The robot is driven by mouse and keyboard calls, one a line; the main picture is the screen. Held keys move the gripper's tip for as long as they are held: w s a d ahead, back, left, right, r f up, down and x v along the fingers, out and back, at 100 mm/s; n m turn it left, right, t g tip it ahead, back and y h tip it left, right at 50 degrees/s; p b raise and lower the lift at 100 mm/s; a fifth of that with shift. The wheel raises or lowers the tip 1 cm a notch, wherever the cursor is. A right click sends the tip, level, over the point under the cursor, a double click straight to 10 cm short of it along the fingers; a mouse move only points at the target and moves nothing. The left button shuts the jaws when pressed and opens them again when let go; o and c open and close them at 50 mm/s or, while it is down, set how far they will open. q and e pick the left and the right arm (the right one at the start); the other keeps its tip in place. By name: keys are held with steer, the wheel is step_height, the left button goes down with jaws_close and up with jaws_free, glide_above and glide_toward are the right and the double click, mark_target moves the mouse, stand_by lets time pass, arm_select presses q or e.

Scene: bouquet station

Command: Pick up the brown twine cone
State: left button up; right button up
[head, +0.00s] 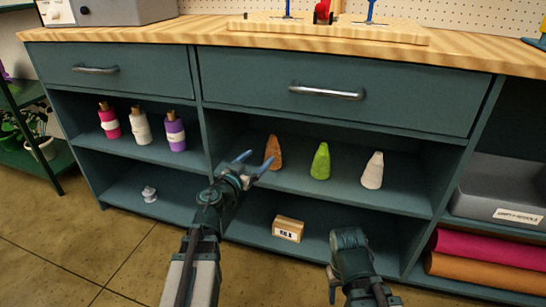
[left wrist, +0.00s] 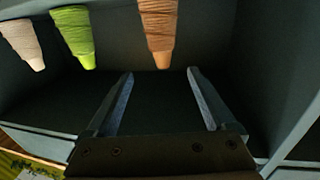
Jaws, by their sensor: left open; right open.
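The brown twine cone (head: 273,152) stands upright on the middle shelf, leftmost of three cones. In the left wrist view the brown cone (left wrist: 158,30) appears upside down, just beyond the fingertips and roughly centred between them. My left gripper (head: 256,160) is open and empty, its blue-grey fingers pointing toward the cone without touching it. In the left wrist view both fingers of my left gripper (left wrist: 160,73) show apart. My right gripper (head: 335,284) is low at the front of the cabinet, open, its fingers mostly hidden.
A green cone (head: 320,161) and a white cone (head: 372,170) stand to the right on the same shelf. A labelled box (head: 288,229) sits on the lower shelf. The drawer front (head: 335,85) overhangs the cones.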

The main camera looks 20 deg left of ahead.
mark_target(271, 146)
arm_select(q)
steer(key=x, duration=0.6)
steer(key=shift+f+b+x, duration=0.2)
steer(key=shift+x, duration=1.1)
steer(key=shift+f+b+x, duration=0.15)
steer(key=shift+x, duration=1.15)
steer(key=shift+a, duration=0.2)
jaws_close()
arm_select(e)
steer(key=shift+f, duration=0.4)
